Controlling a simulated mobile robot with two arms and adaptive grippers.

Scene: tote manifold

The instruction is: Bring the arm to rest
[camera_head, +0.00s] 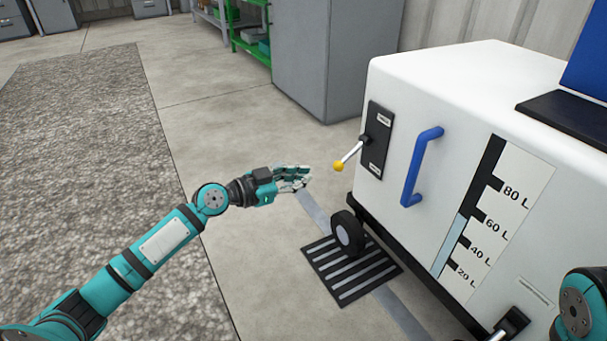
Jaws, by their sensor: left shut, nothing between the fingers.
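My left arm (155,248) reaches in from the lower left, teal with black joints. Its gripper (293,178) is shut and empty, held in the air over the floor. It is to the left of the white machine (455,85), apart from it. A lever with a yellow knob (338,166) sticks out from a black plate (377,139) on the machine, a short way right of the fingertips. Part of my right arm (577,307) shows at the lower right edge; its gripper cannot be seen.
The machine has a blue handle (421,166), a level gauge (493,215) and a wheel (348,232) by a striped black mat (345,276). A second lever (509,325) is at the bottom. Behind stand a grey cabinet (335,60) and green shelving (248,42). The floor at left is open.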

